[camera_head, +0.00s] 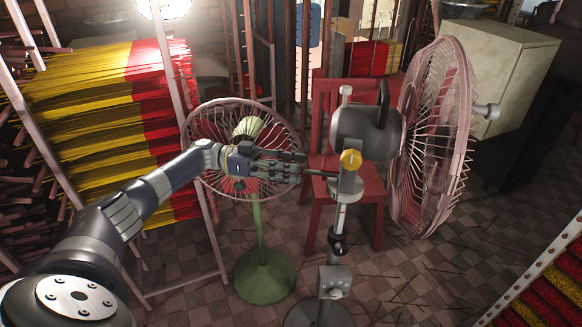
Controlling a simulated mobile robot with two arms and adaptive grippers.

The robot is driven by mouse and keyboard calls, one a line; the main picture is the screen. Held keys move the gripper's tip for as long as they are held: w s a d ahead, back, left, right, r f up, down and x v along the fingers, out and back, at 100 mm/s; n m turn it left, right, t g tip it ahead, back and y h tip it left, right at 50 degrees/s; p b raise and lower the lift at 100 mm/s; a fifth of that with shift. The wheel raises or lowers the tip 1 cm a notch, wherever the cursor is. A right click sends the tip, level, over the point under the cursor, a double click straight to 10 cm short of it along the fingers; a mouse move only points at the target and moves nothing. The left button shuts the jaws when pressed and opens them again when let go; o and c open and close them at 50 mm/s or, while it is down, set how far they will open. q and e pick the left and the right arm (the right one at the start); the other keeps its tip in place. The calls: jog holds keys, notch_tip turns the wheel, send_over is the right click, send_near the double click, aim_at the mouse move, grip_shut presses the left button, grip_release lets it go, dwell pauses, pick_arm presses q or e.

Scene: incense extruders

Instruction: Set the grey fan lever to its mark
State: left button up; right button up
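The grey fan (365,135) stands right of centre, its large round cage (440,135) turned to the right. A thin grey lever (322,173) sticks out to the left from the pole, just below the knob. My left gripper (303,163) reaches in from the left, with its fingertips at the lever's outer end. I cannot tell whether the fingers touch or close around it. I cannot make out the mark. My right gripper is not in view.
A green-based fan (264,275) stands right behind my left gripper. A red chair (372,185) is behind the grey fan. A rack of yellow and red incense sticks (95,90) fills the left. A pale cabinet (500,70) stands at the back right.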

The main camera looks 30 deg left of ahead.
pick_arm(q)
jog(key=shift+a+f, duration=0.1)
jog(key=shift+a, duration=0.2)
jog(key=v, duration=1.1)
jog(key=shift+a, duration=0.2)
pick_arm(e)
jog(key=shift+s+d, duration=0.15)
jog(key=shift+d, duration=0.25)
pick_arm(q)
jog(key=shift+s, duration=0.15)
